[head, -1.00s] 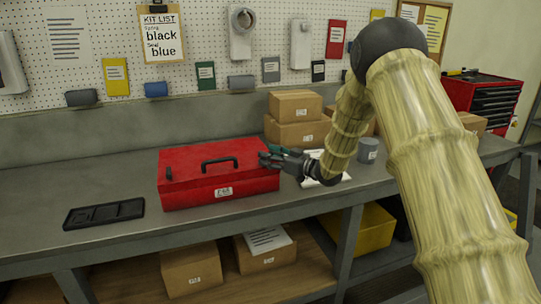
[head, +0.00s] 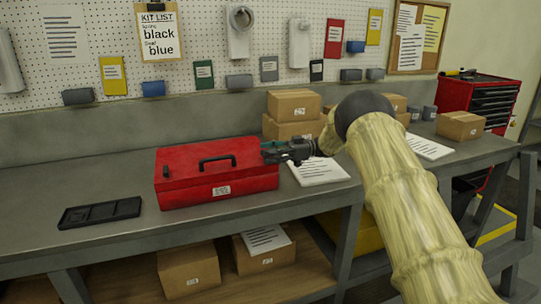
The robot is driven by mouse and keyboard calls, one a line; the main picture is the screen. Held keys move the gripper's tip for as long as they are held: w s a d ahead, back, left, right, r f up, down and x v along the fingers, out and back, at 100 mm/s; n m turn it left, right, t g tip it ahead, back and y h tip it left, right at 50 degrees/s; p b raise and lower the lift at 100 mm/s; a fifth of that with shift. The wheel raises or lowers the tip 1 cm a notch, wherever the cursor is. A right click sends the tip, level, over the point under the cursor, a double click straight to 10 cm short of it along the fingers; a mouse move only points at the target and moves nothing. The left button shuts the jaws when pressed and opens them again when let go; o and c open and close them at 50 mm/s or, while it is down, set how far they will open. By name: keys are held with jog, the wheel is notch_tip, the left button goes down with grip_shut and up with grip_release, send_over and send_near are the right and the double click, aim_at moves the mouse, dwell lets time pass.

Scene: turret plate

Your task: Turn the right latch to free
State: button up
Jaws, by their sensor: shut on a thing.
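The red toolbox (head: 205,190) sits shut on the grey workbench, with a black carry handle (head: 217,159) on its lid. A small dark latch (head: 166,172) shows at the lid's left end. My gripper (head: 267,152) is at the lid's right end, coming in from the right. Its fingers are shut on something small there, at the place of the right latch. The fingers hide that latch, so its angle cannot be told.
A black tray (head: 100,213) lies left of the toolbox. A white paper pad (head: 318,172) lies right of it, below my arm. Cardboard boxes (head: 293,104) stand behind.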

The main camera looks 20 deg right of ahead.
jog(key=shift+f+n+g+b, duration=0.2)
jog(key=shift+n+g+b, duration=0.15)
jog(key=shift+n+g, duration=0.7)
jog(key=shift+m+g, duration=0.25)
jog(key=o, duration=1)
jog(key=shift+s+a+r, duration=0.1)
jog(key=shift+r, duration=0.1)
jog(key=d, duration=1.2)
jog(key=shift+w, duration=0.2)
